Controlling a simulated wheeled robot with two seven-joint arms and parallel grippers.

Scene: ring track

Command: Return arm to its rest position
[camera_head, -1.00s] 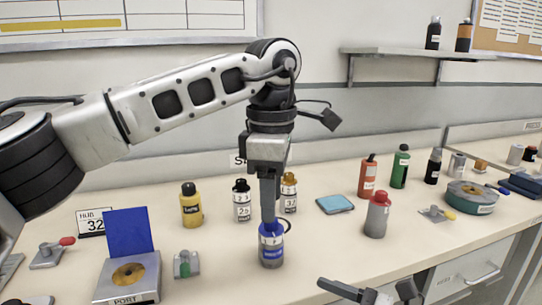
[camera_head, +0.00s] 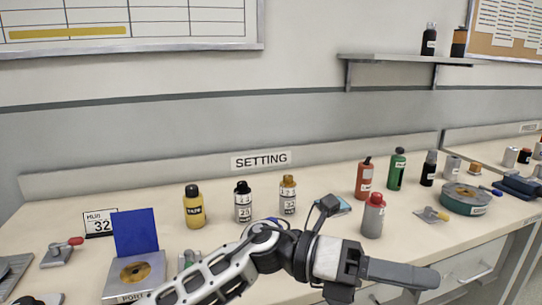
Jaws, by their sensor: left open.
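My left arm (camera_head: 225,272) comes in low from the bottom left and stretches right across the front of the bench. My left gripper (camera_head: 402,281) is open and empty, pointing right at the bench's front edge, below the red-capped grey bottle (camera_head: 373,218). It appears apart from the bottles. A bit of blue (camera_head: 270,220) shows behind the arm where the blue-topped bottle stands, most of it hidden. My right gripper is not in view.
A yellow bottle (camera_head: 194,208) and two labelled bottles (camera_head: 243,204) (camera_head: 288,196) stand behind the arm. The PORT block with its blue lid (camera_head: 135,233) is at left. Red (camera_head: 364,180) and green (camera_head: 397,170) bottles and a round reel (camera_head: 467,199) stand at right.

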